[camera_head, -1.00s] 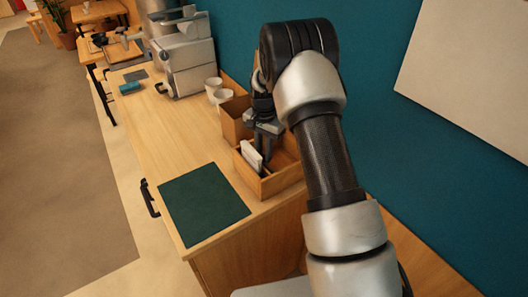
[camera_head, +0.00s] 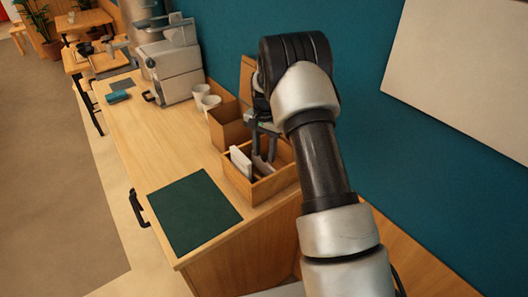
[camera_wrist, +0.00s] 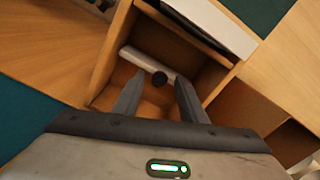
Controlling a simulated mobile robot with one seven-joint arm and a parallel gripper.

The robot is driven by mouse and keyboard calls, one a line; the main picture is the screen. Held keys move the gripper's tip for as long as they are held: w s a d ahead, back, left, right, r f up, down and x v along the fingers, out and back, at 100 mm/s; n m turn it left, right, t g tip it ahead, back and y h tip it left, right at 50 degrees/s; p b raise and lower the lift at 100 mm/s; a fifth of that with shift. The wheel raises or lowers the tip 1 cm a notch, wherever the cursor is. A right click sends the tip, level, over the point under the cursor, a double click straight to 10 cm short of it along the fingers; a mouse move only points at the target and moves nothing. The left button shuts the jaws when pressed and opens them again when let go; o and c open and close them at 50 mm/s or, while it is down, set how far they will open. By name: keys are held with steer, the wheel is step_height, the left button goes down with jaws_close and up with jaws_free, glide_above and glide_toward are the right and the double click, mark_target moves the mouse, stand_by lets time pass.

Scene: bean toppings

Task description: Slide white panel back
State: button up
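A white panel (camera_head: 240,163) stands on edge inside an open wooden box (camera_head: 236,185), along its left side. In the wrist view the panel (camera_wrist: 212,25) lies near the box's top wall. A smaller pale bar with a black round knob (camera_wrist: 136,60) is deeper in the box; I cannot tell whether it belongs to the panel. My gripper (camera_head: 263,156) reaches down into the box, right of the panel. In the wrist view my gripper (camera_wrist: 156,88) is open, its fingers apart on either side of the knob. Whether they touch anything is unclear.
A taller brown box (camera_head: 229,128) stands directly behind the wooden box. White cups (camera_head: 205,101) and a coffee machine (camera_head: 170,70) are farther back. A dark green mat (camera_head: 194,212) lies in front on the wooden counter (camera_head: 150,135). The teal wall is close on the right.

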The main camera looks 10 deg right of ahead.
step_height(320, 180, up, 18)
steer(key=shift+f+b, duration=0.25)
steer(key=shift+b, duration=0.1)
stand_by(0.4)
steer(key=s+a+f+t+h+b, duration=0.2)
steer(key=s+a+t+h+b, duration=0.1)
steer(key=s+a, duration=0.25)
steer(key=x, duration=1.6)
steer(key=shift+w+d+f+p, duration=0.25)
steer(key=shift+d+f+p, duration=0.05)
jaws_close()
